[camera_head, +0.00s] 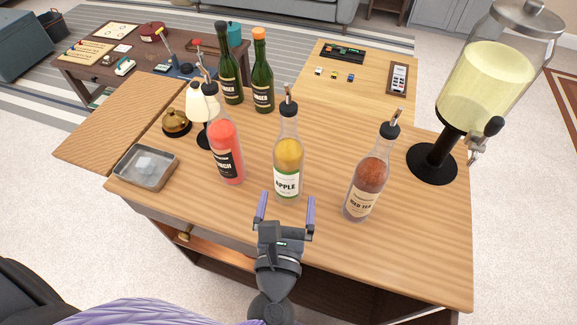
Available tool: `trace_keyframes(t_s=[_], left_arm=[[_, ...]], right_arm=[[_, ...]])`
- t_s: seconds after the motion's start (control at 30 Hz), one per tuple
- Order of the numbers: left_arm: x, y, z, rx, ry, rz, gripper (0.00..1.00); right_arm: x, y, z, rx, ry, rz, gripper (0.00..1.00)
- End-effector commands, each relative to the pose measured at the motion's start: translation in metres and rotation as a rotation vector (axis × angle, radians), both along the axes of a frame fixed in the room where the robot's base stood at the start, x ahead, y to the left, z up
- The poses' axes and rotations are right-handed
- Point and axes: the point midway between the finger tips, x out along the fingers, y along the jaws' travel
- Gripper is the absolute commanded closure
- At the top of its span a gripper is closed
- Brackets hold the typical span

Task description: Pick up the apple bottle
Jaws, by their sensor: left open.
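The apple bottle (288,160) stands upright on the wooden bar top (408,250). It is clear glass with yellow liquid, a white label reading "APPLE" and a dark pourer on its neck. My left gripper (285,203) is open and empty at the table's front edge. Its two purple fingers point toward the bottle's base, one to each side of it in the picture. I cannot tell whether either finger touches the glass. My right gripper is not in view.
A red bottle (226,152) stands close on the left and an iced tea bottle (367,180) on the right. Ginger bottles (262,78) stand behind. A drink dispenser (485,85) is at the right, a metal tray (146,166) and a brass bell (176,122) at the left.

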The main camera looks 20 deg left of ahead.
Motion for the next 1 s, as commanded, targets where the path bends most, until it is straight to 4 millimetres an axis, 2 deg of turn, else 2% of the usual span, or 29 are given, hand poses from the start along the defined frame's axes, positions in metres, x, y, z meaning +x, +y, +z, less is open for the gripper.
trace_keyframes(t_s=[0.5,0.6,0.77,0.87,1.0], left_arm=[[0.088,0.025,-0.001,-0.033,-0.001,0.029,0.0],[0.095,0.026,-0.001,-0.032,0.001,0.028,0.0],[0.095,0.026,-0.001,-0.032,0.001,0.028,0.0],[0.095,0.026,-0.001,-0.032,0.001,0.028,0.17],[0.095,0.026,-0.001,-0.032,0.001,0.028,0.47]], right_arm=[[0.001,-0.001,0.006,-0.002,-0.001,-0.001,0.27],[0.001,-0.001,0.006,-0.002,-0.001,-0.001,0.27],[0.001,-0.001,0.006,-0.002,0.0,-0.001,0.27],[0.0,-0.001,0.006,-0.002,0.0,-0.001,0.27],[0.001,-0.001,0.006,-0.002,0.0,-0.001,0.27]])
